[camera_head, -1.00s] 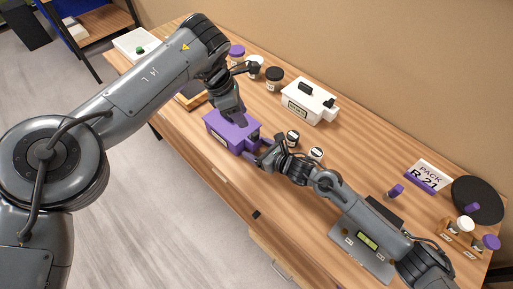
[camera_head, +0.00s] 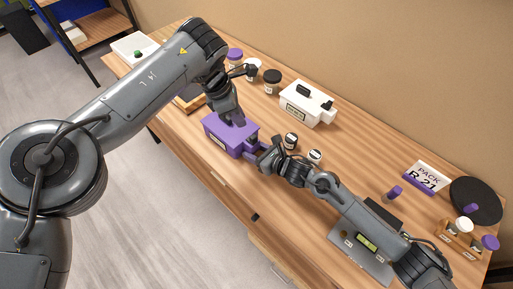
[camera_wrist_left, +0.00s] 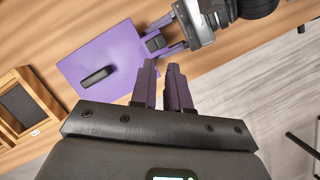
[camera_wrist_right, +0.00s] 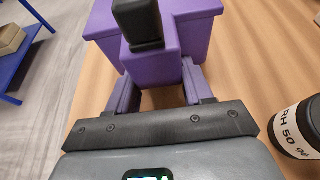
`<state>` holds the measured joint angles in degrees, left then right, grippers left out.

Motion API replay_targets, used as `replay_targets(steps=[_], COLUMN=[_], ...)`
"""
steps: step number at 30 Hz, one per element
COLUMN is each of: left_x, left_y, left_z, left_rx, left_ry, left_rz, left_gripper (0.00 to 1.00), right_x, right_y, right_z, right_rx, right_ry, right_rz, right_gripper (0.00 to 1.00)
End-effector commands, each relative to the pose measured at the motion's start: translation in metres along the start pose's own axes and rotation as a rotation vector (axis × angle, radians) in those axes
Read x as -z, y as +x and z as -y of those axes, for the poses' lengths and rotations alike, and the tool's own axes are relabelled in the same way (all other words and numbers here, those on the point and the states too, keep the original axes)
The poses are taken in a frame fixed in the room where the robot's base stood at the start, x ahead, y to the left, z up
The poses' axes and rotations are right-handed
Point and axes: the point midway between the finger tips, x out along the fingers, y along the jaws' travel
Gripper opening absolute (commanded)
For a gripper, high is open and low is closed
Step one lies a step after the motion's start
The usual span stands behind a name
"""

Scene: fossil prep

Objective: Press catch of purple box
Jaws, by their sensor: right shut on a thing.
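The purple box (camera_head: 222,133) stands on the wooden table; its lid (camera_wrist_left: 100,45) carries a black handle (camera_wrist_left: 97,77). A purple block with a black catch (camera_wrist_right: 138,22) juts from its right end; the catch also shows in the left wrist view (camera_wrist_left: 155,43). My right gripper (camera_head: 256,159) is shut on this block, one finger on each side, below the catch. My left gripper (camera_wrist_left: 164,68) hovers over the lid in the head view, with nothing between its fingers. They are close together with a narrow gap.
A white box (camera_head: 307,102) stands behind the purple box. The table's front edge is near the purple box.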

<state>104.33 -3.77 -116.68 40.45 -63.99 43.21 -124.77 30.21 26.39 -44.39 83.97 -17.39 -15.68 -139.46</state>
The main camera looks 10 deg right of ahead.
Motion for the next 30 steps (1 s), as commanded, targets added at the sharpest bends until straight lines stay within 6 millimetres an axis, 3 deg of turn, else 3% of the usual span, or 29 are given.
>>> replay_targets(steps=[3,8,18,30], left_x=[0.0,0.004,0.022,0.033], left_y=[0.0,0.0,0.003,0.01], left_z=[0.0,-0.005,-0.018,-0.017], left_rx=[-0.002,-0.029,-0.178,-0.409], left_ry=[-0.075,-0.285,-0.975,-1.766], left_rz=[-0.001,-0.015,-0.058,0.012], left_gripper=[0.0,0.0,0.0,0.0], right_x=[0.0,0.0,0.0,0.0], right_y=[0.0,0.0,0.0,0.0], right_z=[0.0,0.0,0.0,0.0], right_rx=[0.0,0.0,0.0,0.0], right_ry=[0.0,0.0,0.0,0.0], right_rz=[0.0,0.0,0.0,0.0], right_gripper=[0.12,0.12,0.12,0.12])
